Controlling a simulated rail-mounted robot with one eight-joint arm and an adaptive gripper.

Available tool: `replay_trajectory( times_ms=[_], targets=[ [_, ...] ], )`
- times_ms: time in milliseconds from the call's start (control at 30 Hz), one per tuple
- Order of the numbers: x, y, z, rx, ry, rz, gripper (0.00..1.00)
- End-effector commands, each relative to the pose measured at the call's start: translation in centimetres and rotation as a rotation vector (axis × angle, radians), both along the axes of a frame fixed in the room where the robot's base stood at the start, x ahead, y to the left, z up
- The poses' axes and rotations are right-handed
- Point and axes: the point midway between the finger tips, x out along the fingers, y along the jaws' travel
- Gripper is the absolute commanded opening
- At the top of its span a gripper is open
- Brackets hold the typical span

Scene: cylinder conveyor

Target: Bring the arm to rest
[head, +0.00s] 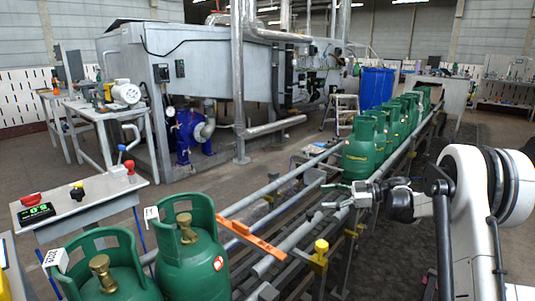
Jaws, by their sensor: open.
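My gripper (335,195) is at the end of my white and black arm, which comes in from the right. It reaches left over the conveyor and its fingers are apart, with nothing between them. The fingers are near the front green cylinder (358,152) of a row on the conveyor, below and a little left of it. I cannot tell whether they touch it.
Two green cylinders (187,254) with brass valves stand at the lower left. An orange bar (250,239) crosses the conveyor rails (285,180). Several more green cylinders (405,110) line the conveyor behind.

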Motion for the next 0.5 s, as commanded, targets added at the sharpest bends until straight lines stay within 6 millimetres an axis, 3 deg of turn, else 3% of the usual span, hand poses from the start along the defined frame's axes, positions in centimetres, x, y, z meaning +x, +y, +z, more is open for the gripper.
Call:
replay_trajectory(
  times_ms=[33,200,500],
  targets=[
    [0.5,0.8,2.9,0.029,-0.051,-0.046,0.56],
    [1.9,2.5,11.6,0.124,-0.208,-0.223,0.56],
    [1.7,2.5,24.7,0.254,-0.384,-0.573,0.56]
  ],
)
